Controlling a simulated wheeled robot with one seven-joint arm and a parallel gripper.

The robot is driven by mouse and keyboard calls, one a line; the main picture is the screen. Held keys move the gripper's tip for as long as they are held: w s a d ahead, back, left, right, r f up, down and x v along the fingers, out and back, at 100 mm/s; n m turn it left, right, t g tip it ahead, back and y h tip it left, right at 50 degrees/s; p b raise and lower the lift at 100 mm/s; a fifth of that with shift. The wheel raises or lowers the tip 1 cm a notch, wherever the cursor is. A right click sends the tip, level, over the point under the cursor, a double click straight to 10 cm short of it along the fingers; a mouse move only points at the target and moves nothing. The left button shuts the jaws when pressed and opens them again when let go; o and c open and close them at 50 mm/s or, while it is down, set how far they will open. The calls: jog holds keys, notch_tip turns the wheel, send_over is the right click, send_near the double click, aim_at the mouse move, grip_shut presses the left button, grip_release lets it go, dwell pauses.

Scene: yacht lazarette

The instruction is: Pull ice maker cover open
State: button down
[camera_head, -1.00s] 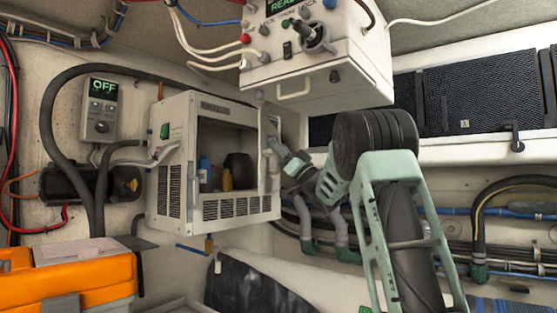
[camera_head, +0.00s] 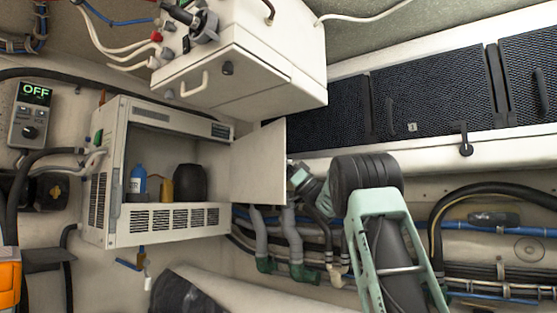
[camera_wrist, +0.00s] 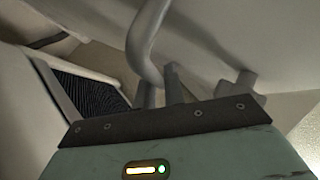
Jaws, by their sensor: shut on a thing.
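The ice maker (camera_head: 168,216) is a white box on the wall at the left of the head view. Its front stands open, and its dark inside shows. Its flat pale cover (camera_head: 262,165) is swung out to the right side, with its inner face in view. My gripper (camera_head: 296,174) is at the cover's far right edge, its fingers hidden behind the panel. In the wrist view, my gripper (camera_wrist: 205,88) is shut on a curved grey handle (camera_wrist: 147,45) along the pale cover surface. The exact grip on the handle is partly hidden.
A blue bottle (camera_head: 138,184), a yellow container (camera_head: 167,189) and a black container (camera_head: 190,182) stand inside. A white control box (camera_head: 250,60) hangs above. Grey pipes (camera_head: 292,240) run below the cover. Black mesh panels (camera_head: 430,95) line the right wall.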

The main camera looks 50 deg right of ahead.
jog(key=shift+r, duration=0.55)
jog(key=shift+a+n+y, duration=0.15)
jog(key=shift+n+y, duration=0.15)
jog(key=c, duration=1.8)
grip_release()
jog(key=o, duration=0.3)
jog(key=shift+w, duration=0.2)
jog(key=shift+s+f+g, duration=0.15)
jog(key=shift+g, duration=0.15)
jog(key=b+v, duration=0.5)
jog(key=v, duration=1.2)
jog(key=shift+f, duration=0.65)
jog(key=shift+c, duration=0.2)
